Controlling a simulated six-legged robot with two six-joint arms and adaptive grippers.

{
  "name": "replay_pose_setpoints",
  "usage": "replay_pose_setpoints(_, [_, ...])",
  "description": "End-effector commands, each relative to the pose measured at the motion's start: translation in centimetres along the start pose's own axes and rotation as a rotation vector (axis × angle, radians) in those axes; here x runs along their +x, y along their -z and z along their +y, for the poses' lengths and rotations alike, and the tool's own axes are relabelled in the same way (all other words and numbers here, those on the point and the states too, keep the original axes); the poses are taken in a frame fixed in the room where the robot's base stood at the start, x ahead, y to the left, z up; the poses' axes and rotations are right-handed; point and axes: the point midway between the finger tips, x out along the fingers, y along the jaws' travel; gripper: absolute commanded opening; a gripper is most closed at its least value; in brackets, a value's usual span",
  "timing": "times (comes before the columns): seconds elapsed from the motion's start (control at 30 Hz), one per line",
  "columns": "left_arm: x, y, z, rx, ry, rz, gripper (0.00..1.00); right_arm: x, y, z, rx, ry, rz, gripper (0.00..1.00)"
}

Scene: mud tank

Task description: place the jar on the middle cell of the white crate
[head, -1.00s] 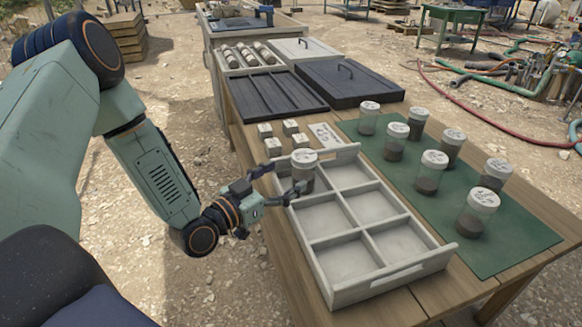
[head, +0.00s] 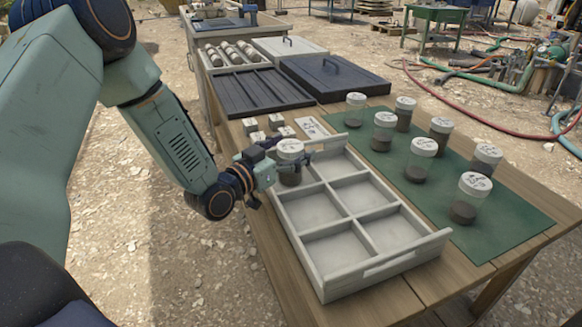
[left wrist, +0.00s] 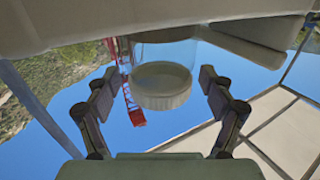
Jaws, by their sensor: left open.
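The white crate (head: 425,250) has two columns of cells on the wooden table. A clear jar with a white lid and dark contents (head: 290,176) stands upright at its far-left cell. My left gripper (head: 290,160) is open, with a finger on each side of this jar near its lid. In the left wrist view the jar's lid (left wrist: 160,85) sits between the two spread fingers, with gaps on both sides. The jar's base is hidden by the crate wall and gripper. The other cells look empty. My right gripper is not in view.
Several similar jars (head: 421,160) stand on a green mat (head: 500,220) right of the crate. Small white blocks (head: 276,121) and a label card (head: 312,127) lie behind it. Dark trays (head: 335,76) stand farther back.

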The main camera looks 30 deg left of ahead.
Motion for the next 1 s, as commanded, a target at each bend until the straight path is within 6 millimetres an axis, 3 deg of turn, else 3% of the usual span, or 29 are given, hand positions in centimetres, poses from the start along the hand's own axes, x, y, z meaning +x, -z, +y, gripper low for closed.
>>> replay_pose_setpoints(0.27, [0.17, 0.09, -0.03, -0.001, 0.001, 0.001, 0.80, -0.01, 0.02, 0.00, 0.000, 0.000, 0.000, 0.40])
replay_pose_setpoints(1.0, [0.15, 0.10, -0.03, -0.001, 0.001, 0.002, 0.17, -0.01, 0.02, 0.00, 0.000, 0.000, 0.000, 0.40])
